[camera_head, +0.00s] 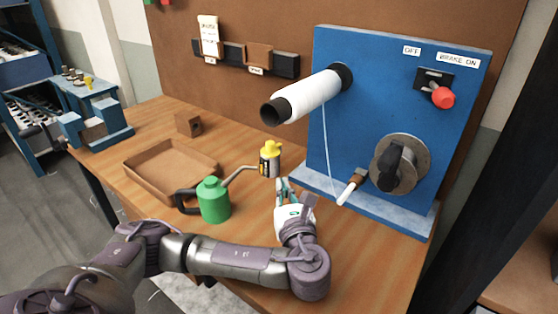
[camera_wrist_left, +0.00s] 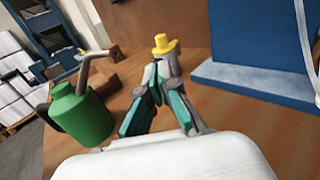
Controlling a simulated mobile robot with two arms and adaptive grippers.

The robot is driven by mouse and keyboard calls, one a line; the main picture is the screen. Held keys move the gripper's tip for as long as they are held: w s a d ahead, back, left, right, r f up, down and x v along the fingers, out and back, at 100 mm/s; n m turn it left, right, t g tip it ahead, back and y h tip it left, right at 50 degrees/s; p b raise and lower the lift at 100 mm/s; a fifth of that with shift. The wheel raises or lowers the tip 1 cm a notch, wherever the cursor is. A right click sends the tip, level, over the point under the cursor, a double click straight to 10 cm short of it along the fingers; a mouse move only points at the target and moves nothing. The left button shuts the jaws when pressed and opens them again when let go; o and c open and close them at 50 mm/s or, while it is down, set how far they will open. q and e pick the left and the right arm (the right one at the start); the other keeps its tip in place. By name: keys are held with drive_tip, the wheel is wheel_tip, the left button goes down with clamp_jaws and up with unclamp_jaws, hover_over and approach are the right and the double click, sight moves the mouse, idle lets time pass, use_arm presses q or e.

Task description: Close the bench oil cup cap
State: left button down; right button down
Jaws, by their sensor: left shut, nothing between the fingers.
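A small cup with a yellow cap (camera_head: 271,146) and a dark, labelled body (camera_head: 268,163) stands on the wooden bench, left of the blue panel. In the left wrist view the yellow cap (camera_wrist_left: 165,43) shows just beyond my fingertips; the body is mostly hidden behind them. I cannot tell whether the cap is fully seated. My left gripper (camera_head: 281,183) is shut and empty, on the near side of the cup. It also shows in the left wrist view (camera_wrist_left: 157,68). I cannot tell whether the fingers touch the cup. My right gripper is not in view.
A green oil can (camera_head: 214,203) with a long spout stands left of my gripper, its spout reaching towards the cup. A brown tray (camera_head: 150,183) lies farther left. The blue panel (camera_head: 400,75) with a white roll (camera_head: 308,95) and a crank rises to the right.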

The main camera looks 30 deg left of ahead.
sight(270, 148)
use_arm(q)
drive_tip(key=shift+w+f, duration=0.35)
drive_tip(key=shift+f, duration=0.15)
drive_tip(key=shift+w+a, duration=0.2)
drive_tip(key=shift+w, duration=0.05)
drive_tip(key=x, duration=1.1)
drive_tip(key=shift+w+a+r+p, duration=0.15)
drive_tip(key=shift+a+r+p, duration=0.1)
drive_tip(key=shift+a+p, duration=0.15)
drive_tip(key=shift+x, duration=0.75)
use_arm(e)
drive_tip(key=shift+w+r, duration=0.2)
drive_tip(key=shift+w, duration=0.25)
use_arm(q)
drive_tip(key=shift+w+a+r+p, duration=0.15)
drive_tip(key=shift+a+p, duration=0.2)
drive_tip(key=shift+p, duration=0.5)
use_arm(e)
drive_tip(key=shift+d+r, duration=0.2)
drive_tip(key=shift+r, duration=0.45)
